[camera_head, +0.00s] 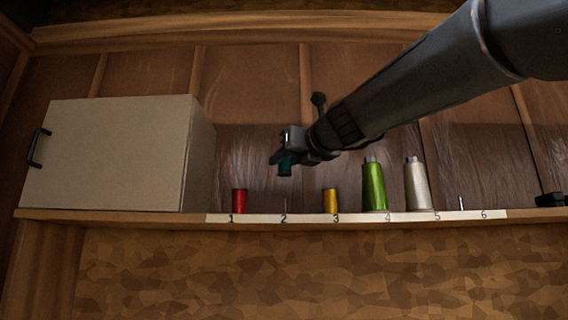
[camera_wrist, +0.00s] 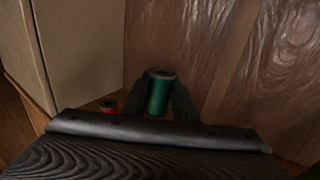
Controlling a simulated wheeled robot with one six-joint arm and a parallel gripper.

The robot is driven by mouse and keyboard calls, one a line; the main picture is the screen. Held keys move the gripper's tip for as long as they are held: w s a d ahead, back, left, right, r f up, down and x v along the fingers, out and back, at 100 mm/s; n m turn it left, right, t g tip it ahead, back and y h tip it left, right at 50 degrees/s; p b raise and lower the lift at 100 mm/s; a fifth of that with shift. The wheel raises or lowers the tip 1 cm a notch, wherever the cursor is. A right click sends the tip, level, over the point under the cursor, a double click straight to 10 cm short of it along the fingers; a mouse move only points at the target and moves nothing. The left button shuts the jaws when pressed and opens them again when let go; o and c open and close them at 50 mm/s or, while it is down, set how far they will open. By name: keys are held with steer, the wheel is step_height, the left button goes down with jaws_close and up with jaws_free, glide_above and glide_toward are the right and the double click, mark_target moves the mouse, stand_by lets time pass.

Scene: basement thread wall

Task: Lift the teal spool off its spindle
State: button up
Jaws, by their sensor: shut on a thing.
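The teal spool (camera_head: 285,168) is held in my gripper (camera_head: 290,160), in the air above the bare spindle (camera_head: 284,205) at number 2. The wrist view shows the teal spool (camera_wrist: 159,95) upright between the two dark fingers of my gripper (camera_wrist: 160,92), which are shut on it. A clear gap shows between the spool's lower end and the spindle in the head view.
A red spool (camera_head: 239,201) stands at 1, a yellow spool (camera_head: 330,201) at 3, a tall green cone (camera_head: 374,186) at 4 and a pale cone (camera_head: 417,185) at 5. Spindle 6 (camera_head: 461,203) is bare. A beige cabinet (camera_head: 105,153) stands left on the shelf.

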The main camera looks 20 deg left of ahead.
step_height(320, 180, up, 4)
steer(key=p, duration=0.4)
stand_by(0.3)
